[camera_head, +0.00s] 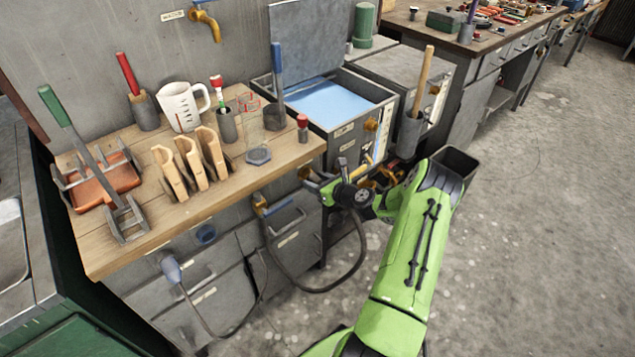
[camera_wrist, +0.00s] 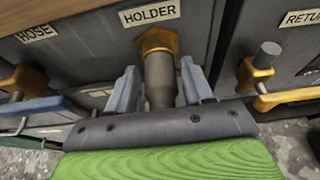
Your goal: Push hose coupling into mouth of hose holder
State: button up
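The hose holder (camera_wrist: 157,40) is an orange hexagonal fitting on the grey cabinet front, under a HOLDER label in the wrist view. It shows small in the head view (camera_head: 305,173). The hose coupling (camera_wrist: 160,85) is a grey-brown cylinder between the two grey fingers of my gripper (camera_wrist: 161,76), its far end lined up with the holder and meeting it in view. How deep it sits in the mouth cannot be told. My gripper (camera_head: 316,185) is shut on the coupling. The dark hose (camera_head: 318,289) loops down from my wrist and back to the cabinet.
A workbench (camera_head: 245,180) with a mug, wooden blocks and tools stands above the cabinet. A second valve (camera_wrist: 262,72) is right of the holder, under a RETURN label. A blue handle (camera_wrist: 40,106) is at the left. The floor (camera_head: 530,220) at the right is clear.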

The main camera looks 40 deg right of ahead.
jog(key=o, duration=0.6)
jog(key=shift+c, duration=0.2)
jog(key=p+v, duration=0.3)
jog(key=v, duration=1.2)
jog(key=shift+s, duration=0.35)
jog(key=shift+r, duration=0.1)
